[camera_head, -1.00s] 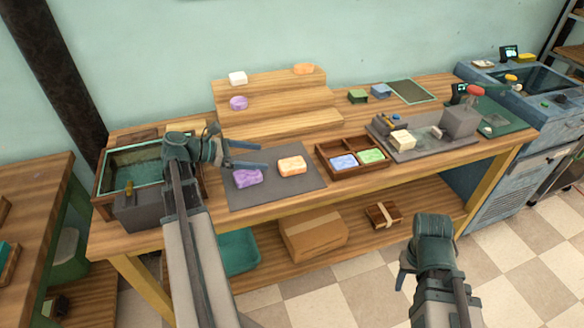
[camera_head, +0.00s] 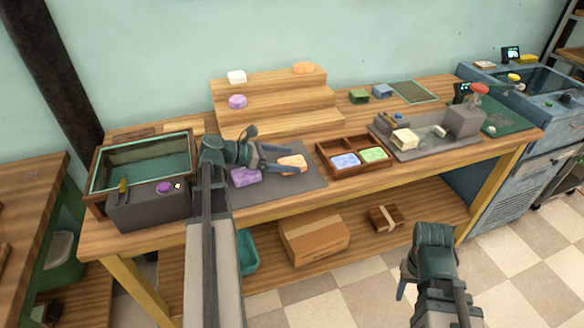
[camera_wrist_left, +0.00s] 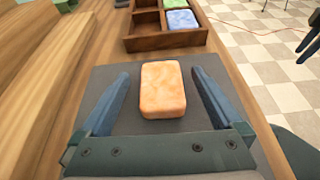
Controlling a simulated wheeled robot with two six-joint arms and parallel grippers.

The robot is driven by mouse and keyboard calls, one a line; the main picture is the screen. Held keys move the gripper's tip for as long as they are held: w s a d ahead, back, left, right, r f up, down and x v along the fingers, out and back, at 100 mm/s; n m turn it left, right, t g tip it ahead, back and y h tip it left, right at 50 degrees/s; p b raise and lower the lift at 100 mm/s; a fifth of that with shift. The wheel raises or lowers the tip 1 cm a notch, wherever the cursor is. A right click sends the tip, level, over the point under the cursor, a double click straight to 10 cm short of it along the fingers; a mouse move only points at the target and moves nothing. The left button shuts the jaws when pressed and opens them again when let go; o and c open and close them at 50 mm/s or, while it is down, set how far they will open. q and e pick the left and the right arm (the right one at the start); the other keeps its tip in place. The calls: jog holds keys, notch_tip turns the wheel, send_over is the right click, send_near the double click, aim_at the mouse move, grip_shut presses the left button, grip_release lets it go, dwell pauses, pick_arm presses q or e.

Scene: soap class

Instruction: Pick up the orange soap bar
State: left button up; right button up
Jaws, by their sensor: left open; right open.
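The orange soap bar (camera_head: 293,162) lies on the dark grey mat (camera_head: 262,194) on the workbench. My left gripper (camera_head: 292,161) is open, with its fingers low over the mat, one on each side of the bar. In the left wrist view the orange bar (camera_wrist_left: 162,90) sits between the two spread fingers, with a gap on both sides. A second orange bar (camera_head: 304,67) lies on the top step of the wooden riser. My right gripper (camera_head: 405,282) hangs in front of the bench, away from the objects; its fingers are mostly hidden.
A purple bar (camera_head: 246,177) lies on the mat beneath my left gripper. A divided wooden tray (camera_head: 343,144) with blue and green bars stands right of the mat. The stepped riser (camera_head: 270,101) is behind. A glass-walled tank (camera_head: 140,162) stands at left.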

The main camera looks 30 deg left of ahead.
pick_arm(q)
jog(key=x, duration=0.3)
jog(key=shift+f+b, duration=0.1)
jog(key=shift+b, duration=0.25)
jog(key=shift+s, duration=0.1)
jog(key=c, duration=1.5)
